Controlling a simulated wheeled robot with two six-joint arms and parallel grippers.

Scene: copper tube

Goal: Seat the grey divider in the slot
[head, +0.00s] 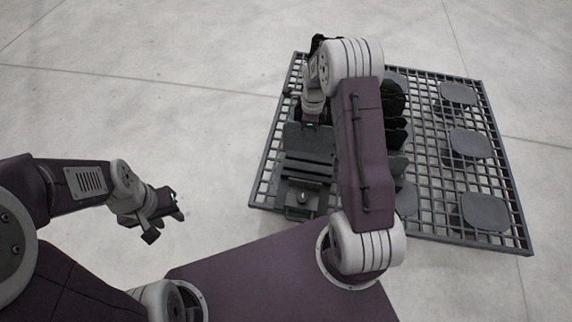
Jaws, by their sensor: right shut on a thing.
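A flat grey plate, which I take for the grey divider (298,137), stands at the left part of the grid-topped table. My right gripper (311,124) comes down from above and is shut on its upper edge. Just in front of the plate is a dark grey slotted block (308,170). Whether the plate's lower edge is inside a slot or only behind the block cannot be told. My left gripper (166,225) is open and empty, out over the floor to the left, well apart from the table.
The dark grid table (519,215) carries several grey rounded pads (486,211) on its right side. Dark upright pieces (396,133) stand mid-table, partly hidden behind my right arm. A metal fixture (301,200) sits at the table's near left. The floor to the left is clear.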

